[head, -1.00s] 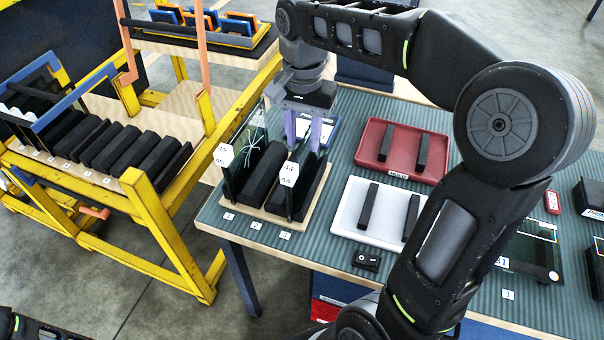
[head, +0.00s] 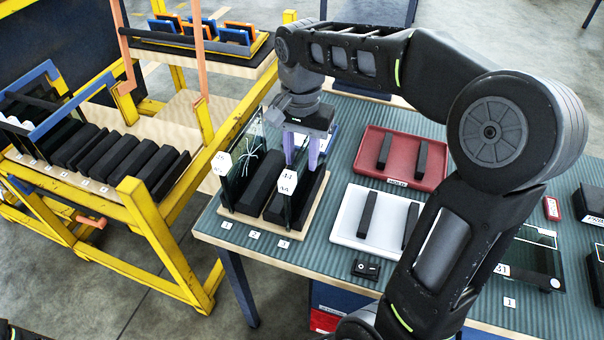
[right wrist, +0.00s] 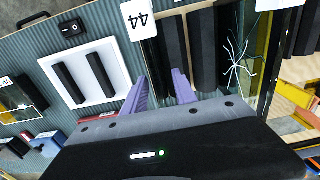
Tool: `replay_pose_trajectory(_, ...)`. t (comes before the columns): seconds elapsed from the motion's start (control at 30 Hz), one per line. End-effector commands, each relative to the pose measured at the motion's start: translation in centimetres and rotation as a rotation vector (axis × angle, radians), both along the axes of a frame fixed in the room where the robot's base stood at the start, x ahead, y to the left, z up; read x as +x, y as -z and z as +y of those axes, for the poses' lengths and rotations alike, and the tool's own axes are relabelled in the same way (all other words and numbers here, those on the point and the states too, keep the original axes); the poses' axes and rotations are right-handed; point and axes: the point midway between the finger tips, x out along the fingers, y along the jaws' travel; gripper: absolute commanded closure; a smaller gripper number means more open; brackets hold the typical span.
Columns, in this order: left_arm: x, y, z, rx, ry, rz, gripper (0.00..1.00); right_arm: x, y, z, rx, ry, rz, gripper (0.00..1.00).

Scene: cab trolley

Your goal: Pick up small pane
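A small rack (head: 240,213) on the table's left end holds upright glass panes between black padded bars. One pane (head: 290,208) with a white tag marked 44 stands at the rack's right part. A second pane (head: 229,185) with a white tag stands at the left and has a white star-shaped crack mark. My right gripper (head: 302,165) points down over the rack at the tagged 44 pane. In the right wrist view its two purple fingers (right wrist: 160,90) are apart, with the 44 pane's edge seemingly between them. Contact is not visible. My left gripper is not in view.
A white tray (head: 345,228) and a red tray (head: 372,170), each with black bars, lie right of the rack. A black switch box (head: 365,270) sits in front. Another pane (head: 535,262) lies at the right.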

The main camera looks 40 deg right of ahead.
Motion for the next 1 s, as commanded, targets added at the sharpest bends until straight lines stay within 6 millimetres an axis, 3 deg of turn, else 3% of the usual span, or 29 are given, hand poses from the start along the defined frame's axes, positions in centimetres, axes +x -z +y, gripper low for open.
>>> replay_pose_trajectory(0.43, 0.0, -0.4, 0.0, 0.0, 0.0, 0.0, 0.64, -0.1, 4.9, -0.1, 0.0, 0.0, 0.001, 0.66)
replay_pose_trajectory(1.0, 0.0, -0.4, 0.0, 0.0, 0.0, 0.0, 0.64, -0.1, 5.2, -0.1, 0.0, 0.0, 0.0, 0.66)
